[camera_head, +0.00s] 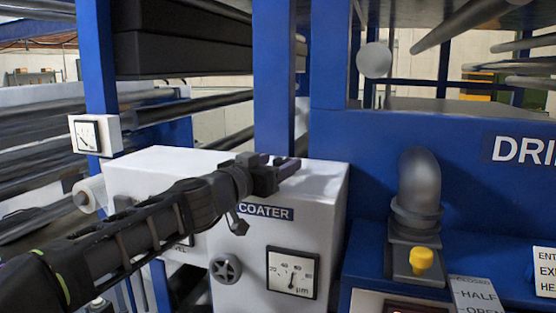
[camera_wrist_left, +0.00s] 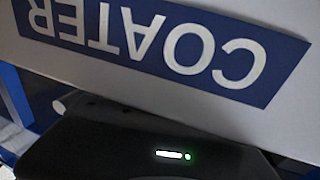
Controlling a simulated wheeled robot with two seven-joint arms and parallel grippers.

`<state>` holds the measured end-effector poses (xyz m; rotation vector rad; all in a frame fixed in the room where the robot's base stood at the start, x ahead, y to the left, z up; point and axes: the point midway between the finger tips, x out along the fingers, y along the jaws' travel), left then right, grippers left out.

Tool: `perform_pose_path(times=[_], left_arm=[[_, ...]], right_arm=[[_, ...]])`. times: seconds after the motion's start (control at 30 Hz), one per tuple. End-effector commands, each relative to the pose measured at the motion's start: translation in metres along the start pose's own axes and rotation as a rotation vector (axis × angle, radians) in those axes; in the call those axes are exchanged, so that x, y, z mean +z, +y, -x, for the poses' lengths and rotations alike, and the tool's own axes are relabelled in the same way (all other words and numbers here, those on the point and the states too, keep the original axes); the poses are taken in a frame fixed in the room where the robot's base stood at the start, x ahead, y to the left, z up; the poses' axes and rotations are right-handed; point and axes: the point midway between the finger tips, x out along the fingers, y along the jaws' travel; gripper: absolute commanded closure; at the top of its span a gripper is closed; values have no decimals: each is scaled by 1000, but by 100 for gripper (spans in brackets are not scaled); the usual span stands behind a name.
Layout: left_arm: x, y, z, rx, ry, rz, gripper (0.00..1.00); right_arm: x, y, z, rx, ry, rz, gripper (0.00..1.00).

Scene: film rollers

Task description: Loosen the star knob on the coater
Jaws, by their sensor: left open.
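The coater (camera_head: 320,215) is a white box in the middle of the head view, with a blue COATER label (camera_head: 264,212) on its front. A dark star knob (camera_head: 226,268) sits on the front face, below and left of the label. My left gripper (camera_head: 288,169) is open, at the upper part of the coater, above the label and well above the knob, apart from it. I see nothing between its fingers. The left wrist view shows the label (camera_wrist_left: 165,45) upside down and close; the knob is not visible there. My right gripper is not in view.
A blue dryer housing (camera_head: 375,160) with a grey elbow pipe (camera_head: 419,185) and yellow knob (camera_head: 421,259) stands to the right. A blue post (camera_head: 274,80) rises behind the coater.

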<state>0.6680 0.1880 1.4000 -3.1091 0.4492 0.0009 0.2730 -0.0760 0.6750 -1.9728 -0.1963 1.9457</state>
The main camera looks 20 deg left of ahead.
Motion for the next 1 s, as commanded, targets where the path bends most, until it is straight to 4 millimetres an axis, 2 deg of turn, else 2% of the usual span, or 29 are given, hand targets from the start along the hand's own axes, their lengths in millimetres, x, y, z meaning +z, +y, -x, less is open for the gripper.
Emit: perform_pose_path(times=[0.1,0.37,1.0], left_arm=[[0,0,-7,1,-1,0,37],[0,0,-7,0,0,0,38],[0,0,-7,0,0,0,90]], right_arm=[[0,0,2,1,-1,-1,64],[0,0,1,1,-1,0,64],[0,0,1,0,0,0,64]])
